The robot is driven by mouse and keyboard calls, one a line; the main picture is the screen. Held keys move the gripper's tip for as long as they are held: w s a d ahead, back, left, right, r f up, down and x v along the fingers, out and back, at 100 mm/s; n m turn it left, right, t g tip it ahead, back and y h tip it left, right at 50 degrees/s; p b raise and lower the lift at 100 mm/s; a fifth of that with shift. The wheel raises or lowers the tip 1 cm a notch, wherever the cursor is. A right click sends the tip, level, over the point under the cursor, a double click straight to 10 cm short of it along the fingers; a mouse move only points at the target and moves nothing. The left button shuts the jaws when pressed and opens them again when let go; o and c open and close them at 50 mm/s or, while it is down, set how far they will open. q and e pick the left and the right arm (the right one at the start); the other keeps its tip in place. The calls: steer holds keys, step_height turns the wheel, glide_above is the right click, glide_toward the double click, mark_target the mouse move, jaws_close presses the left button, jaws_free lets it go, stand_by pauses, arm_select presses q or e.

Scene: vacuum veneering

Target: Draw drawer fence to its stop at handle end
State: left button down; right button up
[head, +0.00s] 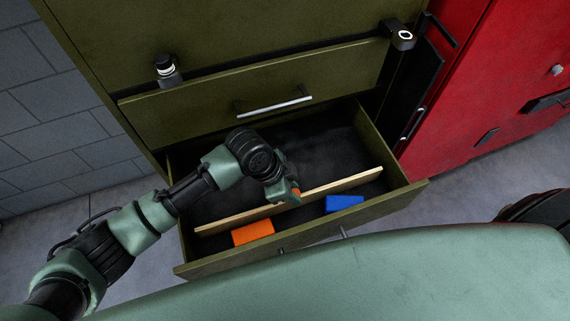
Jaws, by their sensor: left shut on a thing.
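The drawer fence (340,185) is a thin light-wood strip standing across the inside of the open olive drawer (400,196). It runs from the left wall side up to the right wall side, roughly parallel to the drawer front. My left gripper (294,197) reaches down from above and is shut on the fence near its middle, hiding a short piece of it. The drawer's own handle (342,232) is partly hidden by my green body at the bottom. My right gripper is not in view.
An orange block (253,232) and a blue block (345,203) lie between the fence and the drawer front. Behind the fence the dark drawer floor (325,145) looks empty. A closed drawer with a bar handle (272,107) is above. A red cabinet (490,85) stands at right.

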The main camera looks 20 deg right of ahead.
arm_select(q)
steer(key=s, duration=0.2)
steer(key=shift+s, duration=0.3)
steer(key=c, duration=1.1)
jaws_free()
steer(key=v, duration=0.7)
steer(key=shift+a+r, duration=0.2)
steer(key=shift+r, duration=0.15)
steer(key=shift+w, duration=0.1)
